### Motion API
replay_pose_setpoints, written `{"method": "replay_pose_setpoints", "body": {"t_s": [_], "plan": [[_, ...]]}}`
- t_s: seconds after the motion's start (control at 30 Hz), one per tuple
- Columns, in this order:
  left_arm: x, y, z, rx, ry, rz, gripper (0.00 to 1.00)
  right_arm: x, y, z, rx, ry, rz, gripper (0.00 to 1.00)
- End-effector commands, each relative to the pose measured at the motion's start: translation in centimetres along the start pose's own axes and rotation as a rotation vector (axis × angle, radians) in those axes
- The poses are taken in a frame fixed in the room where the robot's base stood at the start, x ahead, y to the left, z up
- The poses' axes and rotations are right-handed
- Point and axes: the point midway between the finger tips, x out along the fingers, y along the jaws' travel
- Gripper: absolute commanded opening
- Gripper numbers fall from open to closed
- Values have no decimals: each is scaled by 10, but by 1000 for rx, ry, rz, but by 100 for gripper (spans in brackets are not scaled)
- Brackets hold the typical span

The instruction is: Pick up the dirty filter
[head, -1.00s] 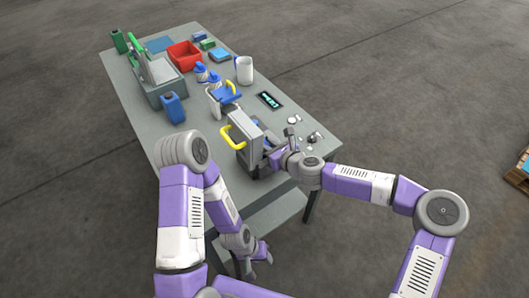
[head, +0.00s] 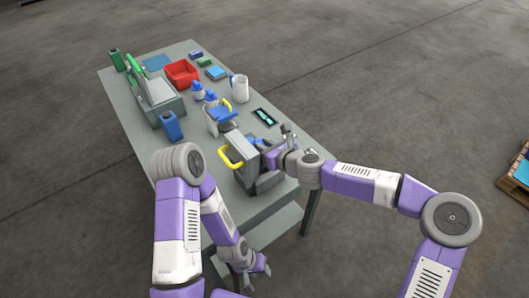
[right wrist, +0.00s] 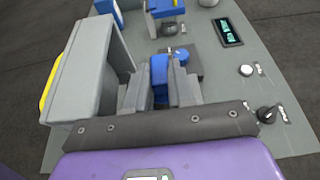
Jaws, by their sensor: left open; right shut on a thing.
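My right gripper (right wrist: 162,92) is shut on a blue part (right wrist: 160,70), which shows between its grey fingers in the right wrist view. I cannot tell whether this part is the dirty filter, since the fingers hide much of it. In the head view, the right gripper (head: 268,160) is at the table's near end, right beside a grey box-like housing (head: 240,159) with a yellow handle (head: 229,158). The housing also stands left of the fingers in the right wrist view (right wrist: 80,75). My left gripper (head: 262,264) is open and empty, low beside the table's near end.
The grey table (head: 215,60) carries a blue-lidded unit (head: 221,113), blue-and-white bottles (head: 197,92), a white jug (head: 239,88), a red bin (head: 182,73) and a blue canister (head: 171,126). A dark display (head: 265,117) and small knobs line the right edge.

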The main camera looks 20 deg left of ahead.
Motion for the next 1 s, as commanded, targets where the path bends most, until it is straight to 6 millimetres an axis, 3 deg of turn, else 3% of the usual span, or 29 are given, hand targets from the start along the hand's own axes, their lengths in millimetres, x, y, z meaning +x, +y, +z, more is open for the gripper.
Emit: {"method": "replay_pose_setpoints", "body": {"t_s": [0.03, 0.3, 0.5, 0.7, 1.0], "plan": [[-9, 3, 0, 0, 0, 0, 43, -7, 0, 17, -6, -3, -3, 0], [-42, 16, 2, 0, 0, 0, 43, -37, 0, 91, -6, -5, -4, 0], [-68, 25, 3, 0, 0, 0, 43, -56, 0, 137, -4, -5, -2, 0], [-85, 32, 4, 0, 0, 0, 43, -67, 0, 162, -2, -2, -1, 0], [-94, 35, 4, 0, 0, 0, 43, -72, 0, 176, -1, -1, -1, 0]]}}
